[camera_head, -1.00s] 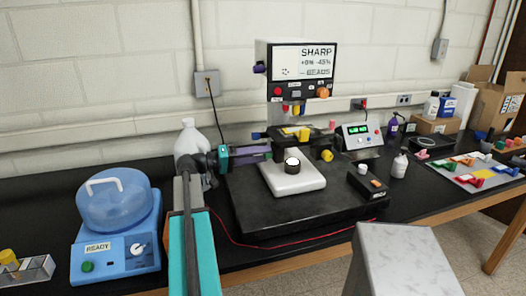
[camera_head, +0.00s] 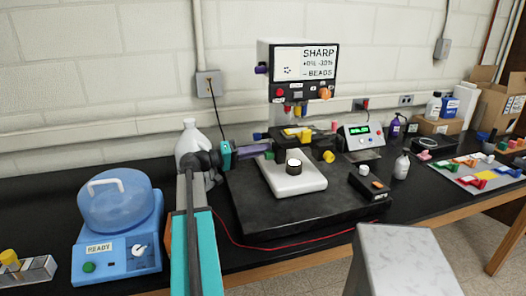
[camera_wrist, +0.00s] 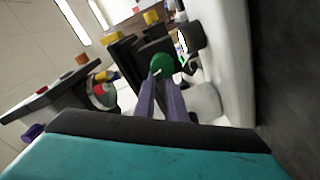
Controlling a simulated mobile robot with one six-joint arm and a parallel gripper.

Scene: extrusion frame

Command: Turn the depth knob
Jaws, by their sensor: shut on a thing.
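My gripper (camera_head: 266,149) reaches from the left to the side of the microscope-like instrument (camera_head: 297,80), just left of the small dark round dish on the white block (camera_head: 296,178). In the wrist view my purple fingers (camera_wrist: 162,80) are shut on a green round knob (camera_wrist: 163,63) with a pale mark. In the head view this knob is hidden by the fingers; I cannot read any label on it. The instrument's screen (camera_head: 306,62) reads SHARP, a plus and a minus percent value, and BEADS.
A yellow knob (camera_head: 328,156) and an orange knob (camera_head: 325,93) are on the instrument. A white bottle (camera_head: 190,138) stands close behind my arm. A blue centrifuge-like device (camera_head: 116,215) is at left, and a control box (camera_head: 361,137) at right. A red cable runs along the bench front.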

